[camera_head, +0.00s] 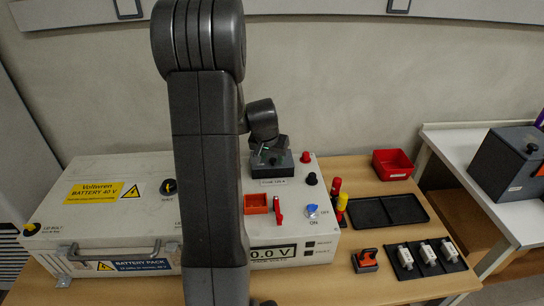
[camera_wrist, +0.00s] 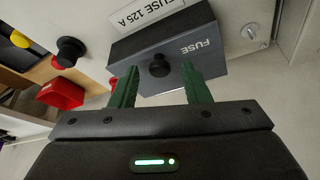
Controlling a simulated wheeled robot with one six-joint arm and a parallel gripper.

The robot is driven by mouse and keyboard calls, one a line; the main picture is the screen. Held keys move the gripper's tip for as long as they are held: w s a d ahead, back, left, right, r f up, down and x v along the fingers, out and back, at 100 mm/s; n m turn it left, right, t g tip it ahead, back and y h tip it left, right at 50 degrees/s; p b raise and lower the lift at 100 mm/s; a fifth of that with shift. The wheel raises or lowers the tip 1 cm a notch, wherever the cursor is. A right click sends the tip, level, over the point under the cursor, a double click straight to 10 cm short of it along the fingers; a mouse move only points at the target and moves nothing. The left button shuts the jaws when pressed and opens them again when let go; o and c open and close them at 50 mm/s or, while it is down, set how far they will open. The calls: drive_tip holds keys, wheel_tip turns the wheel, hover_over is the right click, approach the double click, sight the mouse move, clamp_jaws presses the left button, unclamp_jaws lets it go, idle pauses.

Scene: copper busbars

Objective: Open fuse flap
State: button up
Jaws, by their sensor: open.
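The grey fuse flap (camera_wrist: 208,48), marked FUSE, has a round black knob (camera_wrist: 159,65) on its front in the wrist view. The flap looks closed. My gripper (camera_wrist: 160,82) is open, with one green finger on each side of the knob and a gap to it on both sides. I cannot tell whether the fingertips touch the flap. In the head view the fuse housing (camera_head: 282,169) sits on top of the white panel box, partly hidden by my wrist.
My arm hides part of the battery pack (camera_head: 100,215). Near the housing are a red knob (camera_head: 305,157), a black knob (camera_head: 312,179), an orange holder (camera_head: 256,204) and a blue switch (camera_head: 311,209). A red bin (camera_head: 393,164) and black tray (camera_head: 372,214) stand to the right.

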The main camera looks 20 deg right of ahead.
clamp_jaws()
